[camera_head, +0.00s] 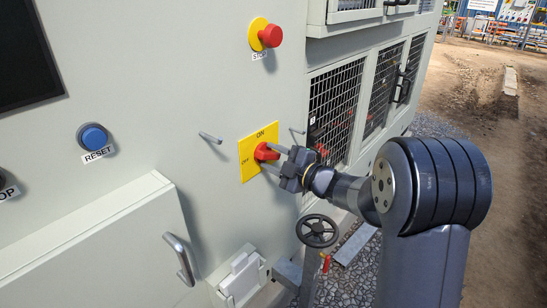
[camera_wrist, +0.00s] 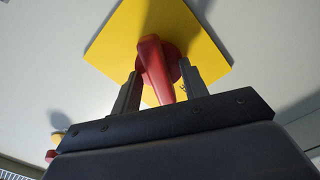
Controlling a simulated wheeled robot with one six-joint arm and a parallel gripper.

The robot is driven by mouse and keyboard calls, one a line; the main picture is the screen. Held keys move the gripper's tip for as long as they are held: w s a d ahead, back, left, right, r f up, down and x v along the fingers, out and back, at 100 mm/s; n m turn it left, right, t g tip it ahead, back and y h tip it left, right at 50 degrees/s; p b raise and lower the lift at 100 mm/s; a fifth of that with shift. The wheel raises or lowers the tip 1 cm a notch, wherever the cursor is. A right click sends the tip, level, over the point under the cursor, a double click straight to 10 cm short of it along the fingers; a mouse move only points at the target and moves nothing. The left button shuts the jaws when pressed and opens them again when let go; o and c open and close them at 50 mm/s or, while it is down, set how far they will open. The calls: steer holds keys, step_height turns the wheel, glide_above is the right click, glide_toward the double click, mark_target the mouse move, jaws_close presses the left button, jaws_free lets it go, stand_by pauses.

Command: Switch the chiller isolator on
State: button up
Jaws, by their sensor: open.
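The chiller isolator is a yellow square plate (camera_head: 246,165) with a red handle (camera_head: 262,152) on the grey panel. ON is printed at its top and OFF at its left. The handle seems to lie sideways, away from ON, but its exact angle is hard to read. My gripper (camera_head: 270,158) is at the plate from the right, with its fingers around the handle. In the wrist view, the red handle (camera_wrist: 154,62) stands between the two open fingers (camera_wrist: 159,72), with a gap visible at least on the left. The handle's near end is hidden behind the gripper body.
A red stop button (camera_head: 270,36) on a yellow disc is above. A blue RESET button (camera_head: 93,137) is to the left. Metal pegs (camera_head: 210,138) stick out beside the plate. A box with a handle (camera_head: 179,258) projects at lower left, and a black handwheel (camera_head: 317,230) stands below my wrist.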

jaws_close()
stand_by(0.3)
steer(key=m+p, duration=0.1)
steer(key=m, duration=0.1)
steer(key=shift+r+m+p, duration=0.15)
steer(key=shift+m+p, duration=0.25)
steer(key=m+p, duration=0.2)
steer(key=m, duration=0.2)
steer(key=shift+m, duration=0.3)
steer(key=shift+m+p, duration=1.6)
steer(key=shift+m, duration=1)
